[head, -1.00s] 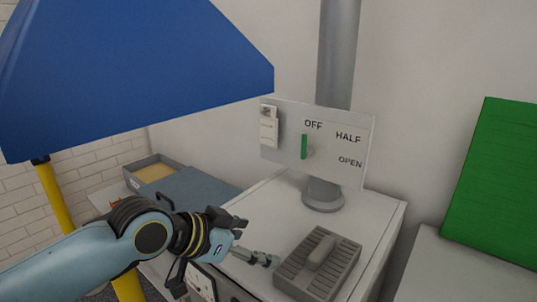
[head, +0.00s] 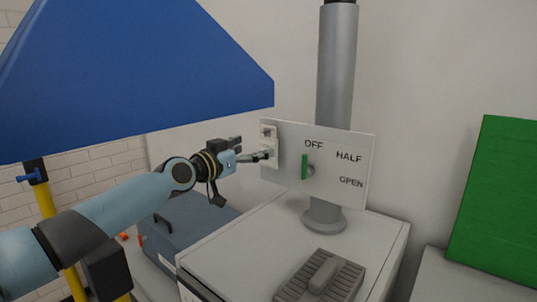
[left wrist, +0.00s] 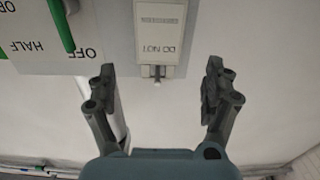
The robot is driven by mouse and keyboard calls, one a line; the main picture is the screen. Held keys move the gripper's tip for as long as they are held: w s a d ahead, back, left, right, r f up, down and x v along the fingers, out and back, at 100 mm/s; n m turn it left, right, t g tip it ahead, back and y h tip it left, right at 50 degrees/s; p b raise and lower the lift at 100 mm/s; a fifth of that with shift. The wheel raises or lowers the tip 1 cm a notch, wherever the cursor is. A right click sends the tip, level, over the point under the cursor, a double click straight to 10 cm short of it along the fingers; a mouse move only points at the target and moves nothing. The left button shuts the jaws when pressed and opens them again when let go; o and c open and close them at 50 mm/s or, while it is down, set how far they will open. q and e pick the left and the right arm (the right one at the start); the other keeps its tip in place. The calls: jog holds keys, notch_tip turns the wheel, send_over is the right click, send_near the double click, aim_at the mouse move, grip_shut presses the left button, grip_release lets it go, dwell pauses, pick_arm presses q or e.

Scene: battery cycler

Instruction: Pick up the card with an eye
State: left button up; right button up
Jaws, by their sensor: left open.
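The card (head: 268,133) is a small white tag at the left edge of a white sign panel. In the left wrist view the card (left wrist: 160,28) appears upside down with the words "DO NOT", and a small dark fitting with a pale peg shows at its near edge. I cannot make out an eye clearly. My left gripper (head: 254,150) is beside the panel's left edge, with one finger overlapping the card in the head view. In the left wrist view the open gripper (left wrist: 160,76) has its fingers on either side of the card's line, short of it and empty. My right gripper is not in view.
The panel (head: 345,198) reads OFF, HALF and OPEN around a green lever (head: 304,167), close right of the card. A grey pipe (head: 337,70) rises behind. A blue hood (head: 130,80) hangs above my left arm. A ridged grey block (head: 320,278) lies on the white cabinet (head: 245,240).

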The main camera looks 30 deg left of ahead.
aim_at(267, 141)
pick_arm(q)
jog(key=w, duration=0.5)
jog(key=shift+d+b, duration=0.3)
jog(key=shift+b, duration=0.05)
jog(key=shift+s+r, duration=0.1)
jog(key=shift+r, duration=0.05)
jog(key=c, duration=1)
jog(key=shift+r, duration=0.15)
jog(key=shift+s+r, duration=0.15)
jog(key=s+a+p, duration=0.1)
jog(key=s+p, duration=0.6)
jog(key=s, duration=1)
jog(key=shift+s+a+p, duration=0.2)
jog(key=shift+s+p, duration=0.1)
jog(key=shift+s, duration=0.05)
